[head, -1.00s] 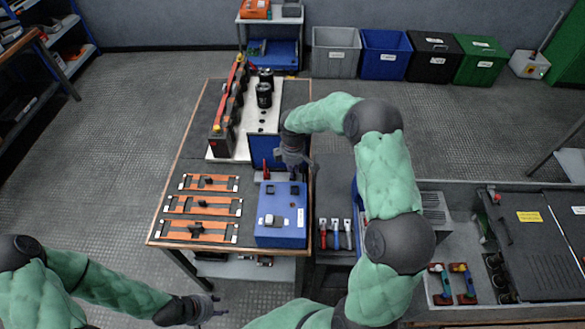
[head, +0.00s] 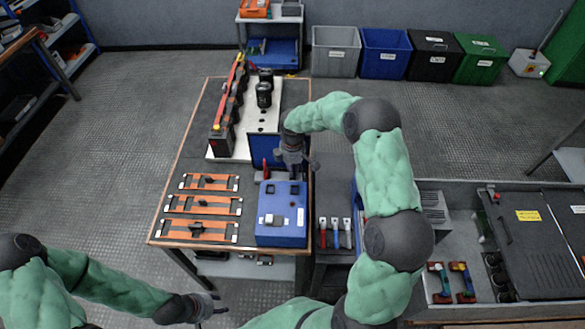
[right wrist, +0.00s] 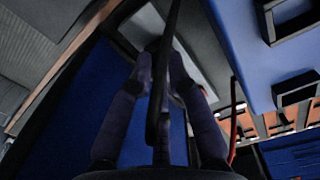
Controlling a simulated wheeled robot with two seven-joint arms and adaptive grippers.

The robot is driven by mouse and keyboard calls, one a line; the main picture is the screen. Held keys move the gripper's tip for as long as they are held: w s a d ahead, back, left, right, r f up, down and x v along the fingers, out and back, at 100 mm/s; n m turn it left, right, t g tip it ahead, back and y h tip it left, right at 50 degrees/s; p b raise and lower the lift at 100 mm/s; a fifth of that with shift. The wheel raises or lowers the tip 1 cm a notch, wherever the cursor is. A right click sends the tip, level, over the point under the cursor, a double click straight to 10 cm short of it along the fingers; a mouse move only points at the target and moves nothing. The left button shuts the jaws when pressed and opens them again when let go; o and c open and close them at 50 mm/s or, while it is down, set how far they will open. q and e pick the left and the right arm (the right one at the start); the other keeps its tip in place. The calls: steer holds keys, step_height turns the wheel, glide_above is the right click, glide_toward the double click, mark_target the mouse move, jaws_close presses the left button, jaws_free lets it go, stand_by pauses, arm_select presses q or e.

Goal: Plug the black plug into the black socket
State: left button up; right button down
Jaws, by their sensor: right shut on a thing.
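The blue box (head: 281,236) sits at the near right corner of the table. Its top has two dark square sockets, a left one (head: 270,190) and a right one (head: 293,187); I cannot tell which is the black socket. My right gripper (head: 293,172) points down just behind the box's far edge. In the right wrist view its fingers (right wrist: 165,75) are shut on a long, dark thing (right wrist: 163,105), apparently the black plug with its cable. The plug's end is hidden. My left gripper (head: 212,306) hangs in front of the table, empty, its fingers apart.
A blue upright panel (head: 262,150) and a red thing (head: 265,168) stand close behind the box. Orange bars (head: 199,231) lie left of it. The capacitor bank's white board (head: 245,135) is further back. Tools (head: 335,232) lie to the right.

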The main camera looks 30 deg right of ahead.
steer(key=shift+f, duration=0.4)
steer(key=c, duration=1.1)
jaws_free()
